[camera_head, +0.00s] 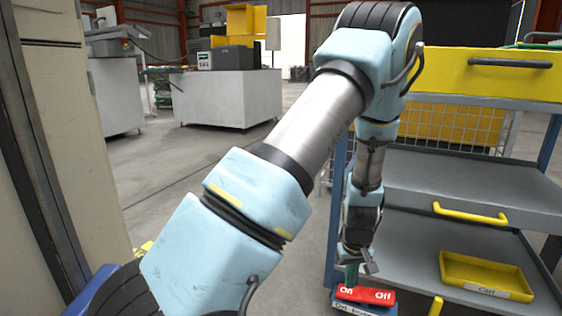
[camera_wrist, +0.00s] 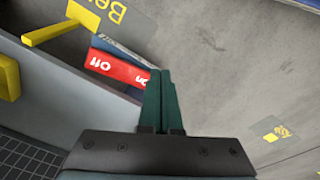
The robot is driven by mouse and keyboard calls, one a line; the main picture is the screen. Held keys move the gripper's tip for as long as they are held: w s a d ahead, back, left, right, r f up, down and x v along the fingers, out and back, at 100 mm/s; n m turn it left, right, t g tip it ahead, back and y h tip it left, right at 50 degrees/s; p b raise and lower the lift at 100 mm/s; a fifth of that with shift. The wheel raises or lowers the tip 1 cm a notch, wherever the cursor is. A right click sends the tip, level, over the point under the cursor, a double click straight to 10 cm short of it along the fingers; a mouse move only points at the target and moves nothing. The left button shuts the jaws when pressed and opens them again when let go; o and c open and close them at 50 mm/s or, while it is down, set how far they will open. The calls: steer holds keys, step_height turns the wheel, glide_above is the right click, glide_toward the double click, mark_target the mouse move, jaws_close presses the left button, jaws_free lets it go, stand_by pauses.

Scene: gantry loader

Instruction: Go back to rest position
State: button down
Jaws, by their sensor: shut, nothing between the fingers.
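The cart has grey shelves (camera_head: 455,185), a yellow drawer (camera_head: 490,72) and a yellow tray (camera_head: 485,276) labelled Cart. A beige cabinet (camera_head: 60,130) stands close on the left. Open floor (camera_head: 160,170) lies between, with white workbenches (camera_head: 228,97) behind.

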steer(key=s+a+r+m+p, duration=0.1)
steer(key=s+a+r, duration=0.2)
steer(key=a+r, duration=0.9)
steer(key=s+a+r+m, duration=0.1)
steer(key=s+a+r, duration=0.2)
steer(key=a+r, duration=0.85)
step_height(320, 180, up, 32)
steer(key=a+p, duration=0.1)
steer(key=p, duration=3.3)
steer(key=shift+a, duration=0.3)
